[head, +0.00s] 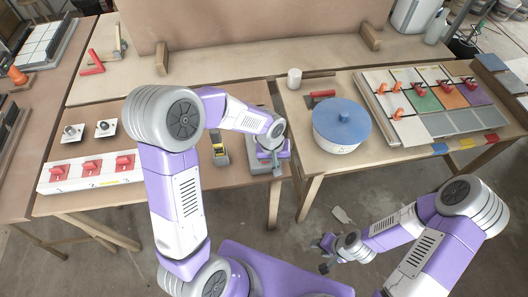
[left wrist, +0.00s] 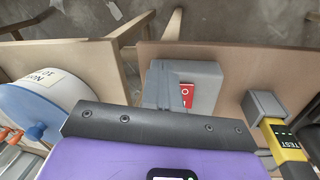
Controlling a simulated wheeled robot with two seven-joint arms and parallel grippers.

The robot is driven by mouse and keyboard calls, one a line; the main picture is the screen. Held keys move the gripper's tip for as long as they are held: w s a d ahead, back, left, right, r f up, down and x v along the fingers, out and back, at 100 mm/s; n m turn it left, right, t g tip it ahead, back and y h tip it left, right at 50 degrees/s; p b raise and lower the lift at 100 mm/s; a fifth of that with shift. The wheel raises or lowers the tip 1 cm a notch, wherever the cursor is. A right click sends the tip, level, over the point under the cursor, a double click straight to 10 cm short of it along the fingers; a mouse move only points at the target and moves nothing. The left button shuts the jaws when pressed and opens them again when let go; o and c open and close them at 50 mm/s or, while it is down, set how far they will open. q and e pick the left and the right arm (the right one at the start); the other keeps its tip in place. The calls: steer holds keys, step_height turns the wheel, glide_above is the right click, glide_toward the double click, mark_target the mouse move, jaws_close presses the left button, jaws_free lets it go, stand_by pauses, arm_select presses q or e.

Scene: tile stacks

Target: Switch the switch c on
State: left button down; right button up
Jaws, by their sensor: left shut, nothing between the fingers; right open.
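A grey box (head: 255,168) with a red switch (left wrist: 187,95) on its face stands near the front edge of the left table. The box also shows in the left wrist view (left wrist: 208,80). My left gripper (head: 275,165) is shut and empty, over the box and partly hiding it; I cannot tell whether it touches. A white strip (head: 75,183) at the left carries three red switches (head: 92,166). Their labels are too small to read, so I cannot tell which switch is c. My right gripper (head: 325,254) is open and empty, low over the floor.
A yellow tester (head: 220,152) lies left of the grey box, and two small knobs on white plates (head: 105,128) stand behind the strip. A white pot with a blue lid (head: 342,122) and a coloured tile board (head: 425,100) are on the right table. A gap separates the tables.

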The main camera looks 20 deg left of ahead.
arm_select(q)
steer(key=w+a+r+n+y, duration=0.1)
steer(key=a+r, duration=0.1)
steer(key=r, duration=0.4)
steer(key=w+a+r+n+t+y+b, duration=0.1)
steer(key=a+r, duration=0.1)
steer(key=r, duration=0.4)
steer(key=shift+a+n+y, duration=0.3)
steer(key=shift+a+y, duration=0.05)
steer(key=shift+y, duration=0.05)
steer(key=f+b, duration=0.1)
steer(key=f, duration=0.3)
steer(key=w+a+f+b, duration=0.1)
steer(key=f, duration=0.4)
steer(key=w+f+b, duration=0.1)
steer(key=f, duration=0.3)
steer(key=shift+w+a+f+b, duration=0.1)
steer(key=shift+a+f+b, duration=0.05)
steer(key=shift+f+b, duration=0.2)
